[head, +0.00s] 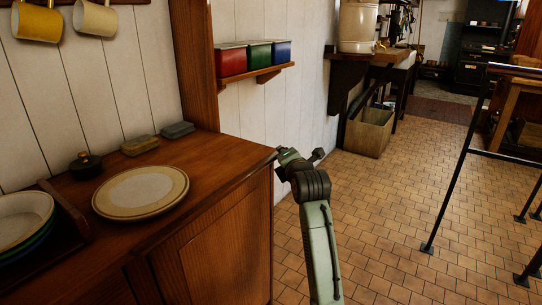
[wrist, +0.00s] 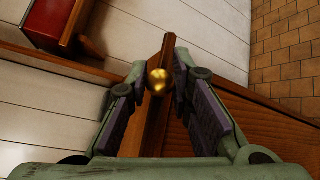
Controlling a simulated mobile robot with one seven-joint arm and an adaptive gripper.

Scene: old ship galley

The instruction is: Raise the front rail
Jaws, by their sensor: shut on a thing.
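A round brass knob (wrist: 159,80) sits between the fingertips of my gripper (wrist: 161,72) in the wrist view. My gripper is shut on it. A narrow dark wooden bar (wrist: 168,48) runs behind the knob; I cannot tell for certain whether it is the front rail. In the head view my gripper (head: 284,155) is at the right end of the wooden counter (head: 225,160), close to its corner. The knob is not visible there.
On the counter are a cream plate (head: 140,191), stacked dishes (head: 25,217) and small blocks (head: 140,146). A wall shelf (head: 262,76) holds red, green and blue tins. A crate (head: 368,133) stands farther back.

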